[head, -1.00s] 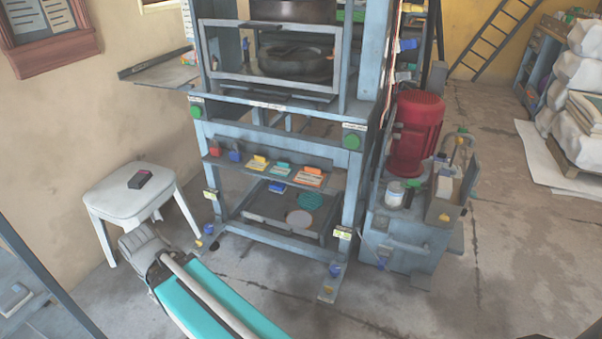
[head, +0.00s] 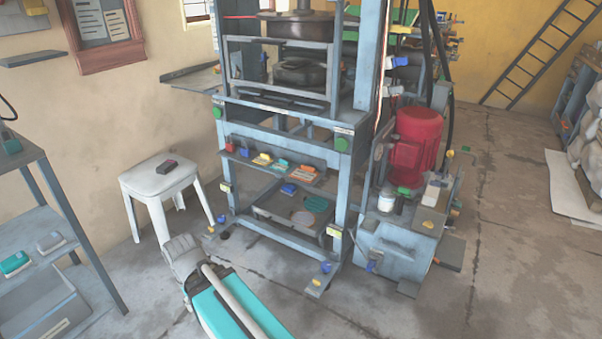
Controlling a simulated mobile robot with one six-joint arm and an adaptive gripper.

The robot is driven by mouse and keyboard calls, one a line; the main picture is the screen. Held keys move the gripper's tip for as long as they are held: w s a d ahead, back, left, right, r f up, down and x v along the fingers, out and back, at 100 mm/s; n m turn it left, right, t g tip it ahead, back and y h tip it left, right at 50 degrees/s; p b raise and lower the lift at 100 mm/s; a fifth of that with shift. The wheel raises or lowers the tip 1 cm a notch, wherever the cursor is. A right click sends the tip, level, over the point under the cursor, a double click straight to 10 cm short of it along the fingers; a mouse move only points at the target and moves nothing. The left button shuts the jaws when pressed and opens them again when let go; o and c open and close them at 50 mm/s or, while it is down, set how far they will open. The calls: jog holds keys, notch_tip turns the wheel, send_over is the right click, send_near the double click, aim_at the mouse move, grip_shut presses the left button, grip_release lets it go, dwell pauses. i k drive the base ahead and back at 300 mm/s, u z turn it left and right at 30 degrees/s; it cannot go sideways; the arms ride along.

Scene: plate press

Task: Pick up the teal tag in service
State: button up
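A small teal tag (head: 282,163) lies on the narrow tray shelf (head: 256,172) across the front of the blue-grey press (head: 290,128). It is between a yellow tag (head: 262,159) on its left and an orange tag (head: 302,173) on its right. The writing on the tags is too small to read. My teal and grey arm reaches in from the bottom edge, in front of the press and apart from it. No gripper fingers can be made out.
A red and a blue item sit left of the tags. A white stool (head: 168,181) with a dark box (head: 169,167) stands left. A rack (head: 36,222) at the far left holds a teal item (head: 14,262). A red-motor pump unit (head: 415,140) stands right.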

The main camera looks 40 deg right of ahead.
aim_at(282, 164)
jog(key=u, duration=0.05)
jog(key=k, duration=0.95)
jog(key=z, duration=1.25)
jog(key=i, duration=1.25)
